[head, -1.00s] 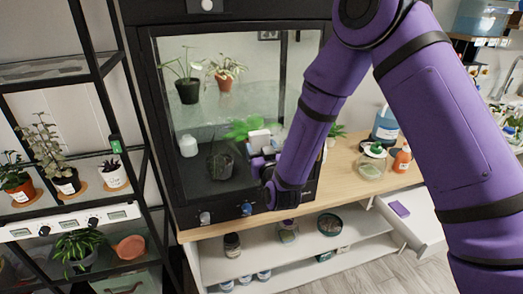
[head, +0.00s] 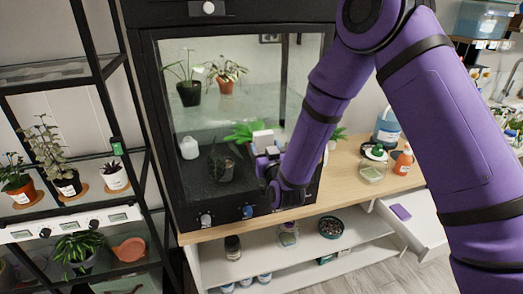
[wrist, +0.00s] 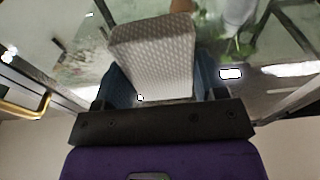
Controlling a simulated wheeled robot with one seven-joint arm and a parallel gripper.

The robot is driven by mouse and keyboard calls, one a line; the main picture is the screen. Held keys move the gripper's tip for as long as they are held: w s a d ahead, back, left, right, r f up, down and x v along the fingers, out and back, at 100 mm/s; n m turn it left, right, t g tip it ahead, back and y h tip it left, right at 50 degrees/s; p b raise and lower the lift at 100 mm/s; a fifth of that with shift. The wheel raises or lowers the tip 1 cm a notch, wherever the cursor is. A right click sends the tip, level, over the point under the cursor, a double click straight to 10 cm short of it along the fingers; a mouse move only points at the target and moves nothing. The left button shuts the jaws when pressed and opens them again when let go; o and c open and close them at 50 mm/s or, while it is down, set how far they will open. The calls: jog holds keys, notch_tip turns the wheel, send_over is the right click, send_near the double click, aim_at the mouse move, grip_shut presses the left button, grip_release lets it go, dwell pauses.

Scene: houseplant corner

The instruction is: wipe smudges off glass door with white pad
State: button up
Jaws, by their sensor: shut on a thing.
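The black-framed glass door (head: 205,135) of a plant cabinet stands in the middle of the head view. My gripper (head: 268,152) is in front of its lower right part. It is shut on the white pad (head: 262,138), which also fills the middle of the wrist view (wrist: 155,60) with a quilted surface between the blue fingers (wrist: 160,92). The pad is at or very near the glass; contact cannot be told. Pale, hazy patches show through or on the glass, but I cannot tell smudges from reflections and the shelf inside.
Potted plants stand inside the cabinet behind the glass. Knobs (head: 248,211) line the frame below the door. A black shelf rack (head: 105,70) with plants is close on the left. The wooden counter (head: 345,170) on the right holds jars and bottles; an open drawer (head: 425,222) juts out below.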

jog(key=w+d, duration=0.3)
jog(key=d, duration=0.7)
jog(key=shift+d, duration=0.2)
dwell(0.7)
jog(key=shift+a, duration=0.15)
